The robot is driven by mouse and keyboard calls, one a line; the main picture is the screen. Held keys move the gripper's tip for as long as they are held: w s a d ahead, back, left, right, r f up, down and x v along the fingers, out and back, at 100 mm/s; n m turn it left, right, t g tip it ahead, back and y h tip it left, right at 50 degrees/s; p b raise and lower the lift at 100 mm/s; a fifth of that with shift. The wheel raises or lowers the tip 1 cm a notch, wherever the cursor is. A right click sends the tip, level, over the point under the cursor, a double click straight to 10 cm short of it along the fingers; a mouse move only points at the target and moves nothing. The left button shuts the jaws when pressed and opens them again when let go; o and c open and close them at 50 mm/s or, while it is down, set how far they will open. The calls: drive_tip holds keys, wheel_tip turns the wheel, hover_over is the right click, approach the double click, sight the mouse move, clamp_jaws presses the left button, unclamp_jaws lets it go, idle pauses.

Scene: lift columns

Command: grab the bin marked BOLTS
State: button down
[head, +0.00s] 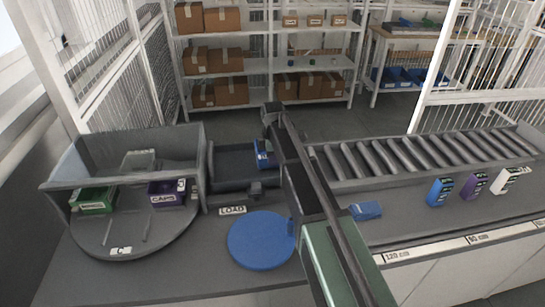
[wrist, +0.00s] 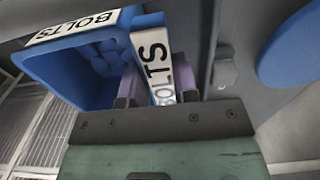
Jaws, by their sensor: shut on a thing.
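The blue bin marked BOLTS (wrist: 50,72) fills the upper left of the wrist view, tilted in the picture, with bolt-like lumps inside. One white BOLTS label is along its rim and another is on its upright front tab. My gripper (wrist: 155,88) is shut on that tab, one purple-grey finger on each side. In the head view the blue bin (head: 263,154) shows small in the dark tray area behind the LOAD label, just left of my arm. My arm hides part of it and the fingers there. Whether the bin touches the surface below cannot be told.
A walled turntable (head: 120,241) at left carries a green bin (head: 92,201) and a purple CAPS bin (head: 166,193). A blue disc (head: 258,240) lies in front of the LOAD label (head: 232,210). A roller conveyor (head: 420,155), a small blue block (head: 366,211) and upright boxes (head: 440,191) are right.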

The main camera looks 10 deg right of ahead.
wheel_tip(320, 180, up, 19)
drive_tip(key=p, duration=1.8)
drive_tip(key=shift+f, duration=0.15)
